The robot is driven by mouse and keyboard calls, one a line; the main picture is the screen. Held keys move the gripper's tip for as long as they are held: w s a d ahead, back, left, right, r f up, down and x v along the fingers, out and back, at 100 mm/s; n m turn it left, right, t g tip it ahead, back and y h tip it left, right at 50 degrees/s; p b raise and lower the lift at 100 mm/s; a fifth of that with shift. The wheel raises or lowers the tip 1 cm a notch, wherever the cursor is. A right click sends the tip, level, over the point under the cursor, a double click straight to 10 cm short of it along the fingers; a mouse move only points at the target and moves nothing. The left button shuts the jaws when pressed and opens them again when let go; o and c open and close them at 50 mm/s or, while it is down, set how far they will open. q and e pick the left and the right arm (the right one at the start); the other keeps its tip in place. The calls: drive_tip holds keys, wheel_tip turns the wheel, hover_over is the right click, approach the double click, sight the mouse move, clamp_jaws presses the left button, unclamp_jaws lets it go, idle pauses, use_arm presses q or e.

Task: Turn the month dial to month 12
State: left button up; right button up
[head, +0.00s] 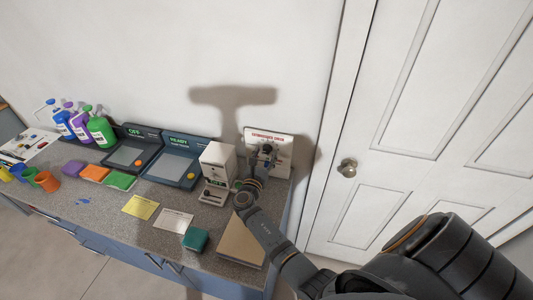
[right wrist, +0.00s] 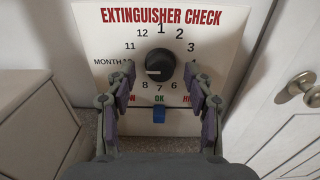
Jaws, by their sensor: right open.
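The month dial (right wrist: 158,68) is a black round knob on a white "EXTINGUISHER CHECK" panel (right wrist: 98,18), ringed by month numbers. Its white mark points left and slightly down, toward the 9 area; my left-hand finger partly covers the numbers there. The 12 is up and left of the knob. My right gripper (right wrist: 165,90) is open, its purple-padded fingers on either side of the knob, apart from it. In the head view the panel (head: 284,160) stands at the counter's right end, with my right gripper (head: 264,157) in front, hiding the dial. My left gripper is not in view.
A blue slider (right wrist: 159,115) sits below the dial near OK. A white box device (head: 217,160) stands close left of the panel. A door with a knob (head: 347,168) is at right. A brown board (head: 241,244) and a teal block (head: 195,239) lie in front on the counter.

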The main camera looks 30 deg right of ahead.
drive_tip(key=shift+s+a, duration=0.1)
drive_tip(key=c, duration=0.5)
clamp_jaws()
drive_tip(key=shift+f+m+b, duration=0.15)
drive_tip(key=shift+m+b, duration=0.85)
drive_tip(key=shift+b, duration=0.15)
drive_tip(key=m+b, duration=0.8)
drive_tip(key=m, duration=0.1)
use_arm(q)
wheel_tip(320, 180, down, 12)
drive_tip(key=b, duration=0.1)
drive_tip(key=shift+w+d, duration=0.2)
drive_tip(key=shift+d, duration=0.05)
use_arm(e)
drive_tip(key=shift+r+m, duration=0.25)
drive_tip(key=shift+m, duration=0.35)
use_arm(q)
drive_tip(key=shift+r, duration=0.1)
use_arm(e)
drive_tip(key=o, duration=0.5)
unclamp_jaws()
